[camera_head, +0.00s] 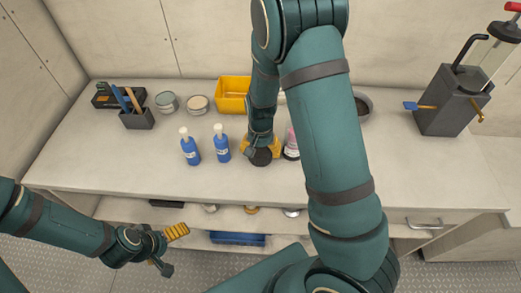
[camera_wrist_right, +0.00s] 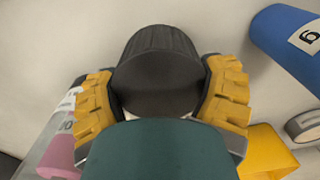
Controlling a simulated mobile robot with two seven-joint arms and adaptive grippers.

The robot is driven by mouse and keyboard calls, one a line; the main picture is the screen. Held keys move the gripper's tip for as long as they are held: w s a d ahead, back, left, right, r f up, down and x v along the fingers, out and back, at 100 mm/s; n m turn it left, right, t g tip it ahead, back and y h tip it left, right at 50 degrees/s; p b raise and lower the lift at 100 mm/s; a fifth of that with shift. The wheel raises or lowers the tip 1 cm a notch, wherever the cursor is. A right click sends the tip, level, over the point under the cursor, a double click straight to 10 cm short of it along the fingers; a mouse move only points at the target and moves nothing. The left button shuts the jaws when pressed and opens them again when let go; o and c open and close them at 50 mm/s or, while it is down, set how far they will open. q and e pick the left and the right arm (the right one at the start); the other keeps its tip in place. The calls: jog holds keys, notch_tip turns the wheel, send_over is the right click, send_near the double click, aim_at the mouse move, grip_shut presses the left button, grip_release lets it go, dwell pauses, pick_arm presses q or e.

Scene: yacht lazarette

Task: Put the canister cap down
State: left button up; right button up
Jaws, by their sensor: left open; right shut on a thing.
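The canister cap (camera_wrist_right: 160,65) is black and round with a ribbed side. In the right wrist view it sits between the two yellow-padded fingers of my right gripper (camera_wrist_right: 160,90), which is shut on it. In the head view the dark cap (camera_head: 261,157) shows under my right gripper (camera_head: 260,143), at or just above the worktop; I cannot tell whether it touches. My left gripper (camera_head: 172,250) is open and empty, low in front of the bench.
The worktop (camera_head: 90,160) holds two blue bottles (camera_head: 191,150) left of the cap and a pink-and-white bottle (camera_head: 291,144) close on its right. A yellow bin (camera_head: 233,94), tins (camera_head: 166,102) and a grey pump unit (camera_head: 452,100) stand further back. The front left is clear.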

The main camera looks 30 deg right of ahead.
jog(key=shift+f, duration=0.1)
jog(key=shift+f+b, duration=0.35)
jog(key=shift+f, duration=0.05)
jog(key=o, duration=1.2)
jog(key=shift+r, duration=0.1)
jog(key=shift+r+p, duration=0.4)
jog(key=shift+r, duration=0.05)
notch_tip(320, 180, up, 12)
jog(key=shift+f+p, duration=0.1)
jog(key=shift+p, duration=1.15)
